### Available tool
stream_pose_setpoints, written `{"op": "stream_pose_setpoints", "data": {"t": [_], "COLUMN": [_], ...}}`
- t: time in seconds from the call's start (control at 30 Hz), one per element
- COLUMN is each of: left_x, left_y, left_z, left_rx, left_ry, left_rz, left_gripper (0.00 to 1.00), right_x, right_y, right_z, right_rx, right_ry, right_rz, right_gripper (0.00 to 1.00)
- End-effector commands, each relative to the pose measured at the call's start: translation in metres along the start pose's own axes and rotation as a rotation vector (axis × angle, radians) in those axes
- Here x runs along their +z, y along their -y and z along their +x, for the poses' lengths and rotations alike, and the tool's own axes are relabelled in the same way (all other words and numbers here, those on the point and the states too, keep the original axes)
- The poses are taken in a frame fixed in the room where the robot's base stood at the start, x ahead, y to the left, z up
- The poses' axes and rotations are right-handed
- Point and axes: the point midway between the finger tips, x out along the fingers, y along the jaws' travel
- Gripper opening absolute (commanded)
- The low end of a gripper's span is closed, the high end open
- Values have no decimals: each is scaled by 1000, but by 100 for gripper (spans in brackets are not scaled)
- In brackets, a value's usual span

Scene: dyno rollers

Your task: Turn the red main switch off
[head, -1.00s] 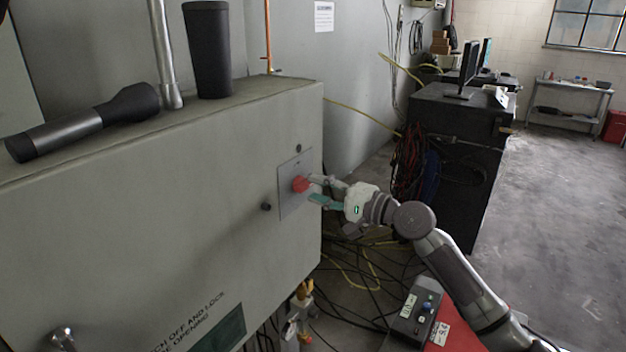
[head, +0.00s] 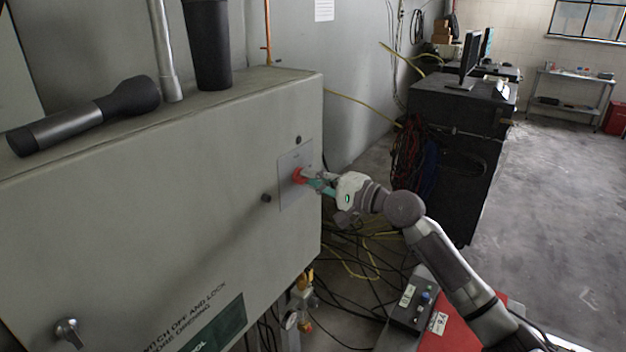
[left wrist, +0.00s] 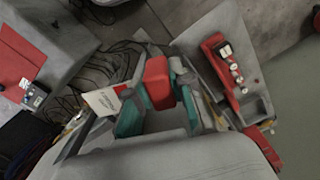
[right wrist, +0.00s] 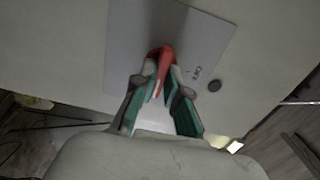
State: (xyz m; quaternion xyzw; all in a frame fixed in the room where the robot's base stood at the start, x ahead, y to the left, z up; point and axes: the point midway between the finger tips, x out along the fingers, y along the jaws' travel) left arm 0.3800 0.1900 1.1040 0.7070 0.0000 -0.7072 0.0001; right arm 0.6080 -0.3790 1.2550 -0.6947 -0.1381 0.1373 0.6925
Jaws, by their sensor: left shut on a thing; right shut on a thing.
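The red main switch (head: 299,175) sits on a light square plate (head: 288,190) on the front of the grey cabinet, near its right edge. My right gripper (head: 314,182) is shut on the switch. In the right wrist view the red switch handle (right wrist: 166,55) shows between the teal-padded fingers (right wrist: 160,80), slightly tilted from upright. Small lettering, partly legible, is on the plate to its right. My left gripper (left wrist: 157,92) is out of the head view. In the left wrist view it is shut on a red block-like thing (left wrist: 157,72), with a white tag (left wrist: 102,101) beside it.
A dark flashlight (head: 85,115) and a black cylinder (head: 208,45) are on top of the grey cabinet (head: 120,200). Small dark knobs are near the plate. A control box (head: 412,305), loose cables and a black cabinet (head: 460,150) are to the right. Open floor lies farther right.

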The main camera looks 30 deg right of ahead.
Motion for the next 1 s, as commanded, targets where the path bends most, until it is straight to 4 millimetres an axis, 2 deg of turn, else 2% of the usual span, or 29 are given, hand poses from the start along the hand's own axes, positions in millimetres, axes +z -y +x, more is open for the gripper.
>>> {"op": "stream_pose_setpoints", "data": {"t": [0.37, 1.0], "left_x": [0, 0], "left_y": [0, 0], "left_z": [24, 94], "left_rx": [0, 0], "left_ry": [0, 0], "left_rz": [0, 0], "left_gripper": [0, 0], "right_x": [0, 1], "right_y": [-5, -4], "right_z": [0, 0], "right_rx": [1, 2], "right_ry": [2, 2], "right_rz": [-154, -746], "right_gripper": [0, 0]}}
